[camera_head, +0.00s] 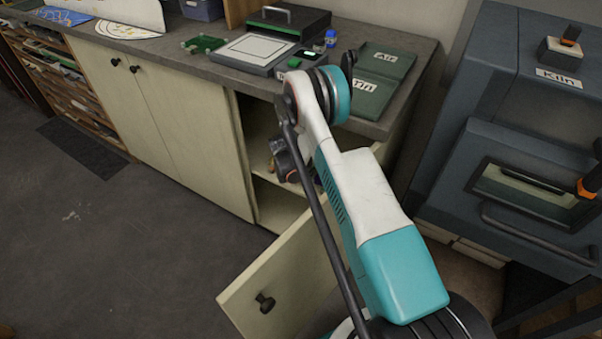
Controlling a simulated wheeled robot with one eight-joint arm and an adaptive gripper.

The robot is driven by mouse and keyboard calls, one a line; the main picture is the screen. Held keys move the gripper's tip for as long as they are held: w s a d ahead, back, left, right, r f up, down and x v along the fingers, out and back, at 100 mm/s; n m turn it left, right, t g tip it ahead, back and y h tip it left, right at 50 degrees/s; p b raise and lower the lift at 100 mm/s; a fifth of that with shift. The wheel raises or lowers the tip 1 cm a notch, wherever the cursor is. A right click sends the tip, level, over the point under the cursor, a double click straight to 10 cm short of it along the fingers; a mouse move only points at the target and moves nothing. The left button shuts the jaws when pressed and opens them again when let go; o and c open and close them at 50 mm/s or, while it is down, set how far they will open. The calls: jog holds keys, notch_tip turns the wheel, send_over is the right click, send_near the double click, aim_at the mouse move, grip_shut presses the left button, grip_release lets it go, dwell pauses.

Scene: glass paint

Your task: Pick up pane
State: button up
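No pane stands out clearly. A pale flat rectangle (258,49) lies in a grey frame on the counter and may be a pane. My white and teal arm rises from the bottom right towards the counter. Its dark end, my gripper (286,160), appears in front of the open cabinet, partly behind my arm. Its fingertips cannot be made out, so I cannot tell whether it is open or holds anything.
The counter (190,60) carries a black case (290,20), small paint jars (330,38) and two dark green labelled slabs (384,62). A cabinet door (285,280) hangs open below. The blue-grey kiln (520,130) stands right.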

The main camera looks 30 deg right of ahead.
jog(key=c, duration=0.8)
jog(key=shift+r, duration=0.1)
jog(key=shift+w+r+p, duration=0.1)
jog(key=shift+r+p, duration=2.05)
jog(key=shift+r, duration=4.25)
